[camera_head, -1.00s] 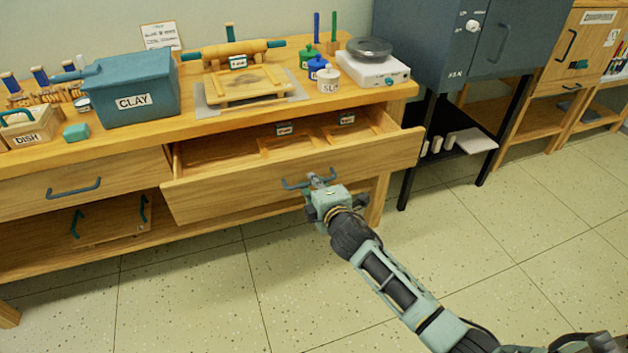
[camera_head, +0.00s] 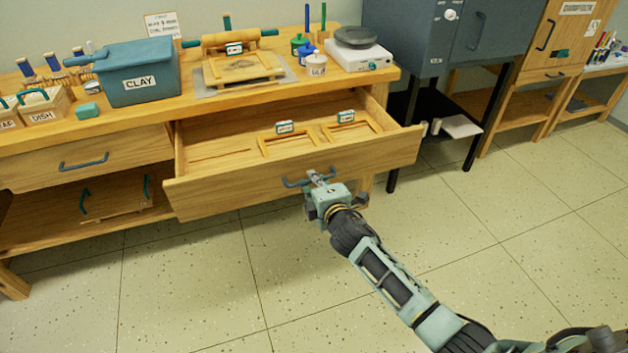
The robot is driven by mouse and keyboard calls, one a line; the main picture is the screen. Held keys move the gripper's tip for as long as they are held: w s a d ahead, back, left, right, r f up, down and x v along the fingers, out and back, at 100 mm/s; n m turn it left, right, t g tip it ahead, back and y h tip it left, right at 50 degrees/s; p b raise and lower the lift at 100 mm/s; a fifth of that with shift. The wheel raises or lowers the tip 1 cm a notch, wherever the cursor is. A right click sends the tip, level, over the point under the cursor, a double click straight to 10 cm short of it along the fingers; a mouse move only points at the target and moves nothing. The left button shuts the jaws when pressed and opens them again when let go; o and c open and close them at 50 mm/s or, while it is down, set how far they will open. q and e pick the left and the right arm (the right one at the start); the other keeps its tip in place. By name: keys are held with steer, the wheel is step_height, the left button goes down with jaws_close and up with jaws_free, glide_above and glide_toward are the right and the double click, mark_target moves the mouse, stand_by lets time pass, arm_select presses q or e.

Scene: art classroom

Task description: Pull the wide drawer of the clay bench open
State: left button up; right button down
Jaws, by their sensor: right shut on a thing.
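The wide drawer (camera_head: 230,192) of the clay bench (camera_head: 190,108) stands well open, its wooden front out past the bench top. Inside it are wooden frames (camera_head: 290,143) with small labels, and bare floor at its left. Its blue-grey bar handle (camera_head: 293,184) sits at the middle of the front. My right gripper (camera_head: 317,180) is at this handle, shut on it; the fingertips partly hide the bar. My left gripper is not in view.
A narrower drawer (camera_head: 45,168) to the left is shut. A clay bin (camera_head: 140,85), a rolling pin (camera_head: 228,38) and a scale (camera_head: 357,52) stand on the bench. A dark kiln-like cabinet (camera_head: 425,45) stands right. The floor in front is clear.

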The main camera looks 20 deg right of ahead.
steer(key=c, duration=1.8)
jaws_free()
steer(key=shift+c, duration=0.2)
steer(key=v, duration=1.2)
